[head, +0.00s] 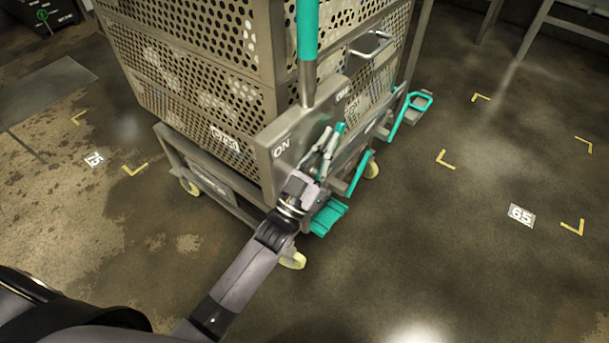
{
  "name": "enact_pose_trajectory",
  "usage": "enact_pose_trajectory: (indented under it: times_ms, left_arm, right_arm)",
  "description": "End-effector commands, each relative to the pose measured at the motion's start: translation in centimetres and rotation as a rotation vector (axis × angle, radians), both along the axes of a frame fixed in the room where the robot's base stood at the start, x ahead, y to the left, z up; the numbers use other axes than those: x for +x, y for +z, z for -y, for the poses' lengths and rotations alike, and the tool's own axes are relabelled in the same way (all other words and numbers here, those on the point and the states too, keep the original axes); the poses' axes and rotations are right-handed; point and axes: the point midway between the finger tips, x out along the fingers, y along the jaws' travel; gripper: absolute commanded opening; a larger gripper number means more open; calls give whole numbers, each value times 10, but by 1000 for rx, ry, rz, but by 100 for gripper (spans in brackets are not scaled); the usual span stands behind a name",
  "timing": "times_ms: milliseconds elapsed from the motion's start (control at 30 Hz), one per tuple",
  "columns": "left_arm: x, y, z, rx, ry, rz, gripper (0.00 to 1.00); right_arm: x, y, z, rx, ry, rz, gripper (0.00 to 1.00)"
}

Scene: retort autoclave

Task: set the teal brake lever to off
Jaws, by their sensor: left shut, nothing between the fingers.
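The brake lever (307,32) has a teal grip on a grey shaft and stands upright at the corner of a perforated metal basket cart (190,70). Its shaft meets a grey plate (305,122). The plate reads ON at its left, and a partly readable label, likely OFF, is at its upper right. My left gripper (327,140) is shut and empty in front of the plate, below the lever's grip and apart from it. The gripper and wrist hide the plate's lower part. My right gripper is not in view.
A teal pedal (328,216) sits low on the cart by my left wrist. A teal loop handle (412,106) sticks out at the cart's right. The cart stands on cream casters (293,260). The floor to the right, with yellow corner marks and a 65 sign (520,215), is clear.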

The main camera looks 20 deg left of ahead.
Motion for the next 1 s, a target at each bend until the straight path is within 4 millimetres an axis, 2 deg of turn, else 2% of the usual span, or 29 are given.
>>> enact_pose_trajectory:
  times_ms: [167,400,600,800,1000]
  left_arm:
    - [-14,-11,-5,1,1,-4,0]
    - [-54,-40,-19,2,0,-6,0]
    - [-81,-58,-30,1,0,-3,0]
    - [-93,-66,-34,0,0,0,0]
    - [-92,-70,-34,5,4,-18,0]
  right_arm:
    - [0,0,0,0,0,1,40]
    - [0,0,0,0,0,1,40]
    - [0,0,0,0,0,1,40]
    - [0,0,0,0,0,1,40]
    - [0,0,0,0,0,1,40]
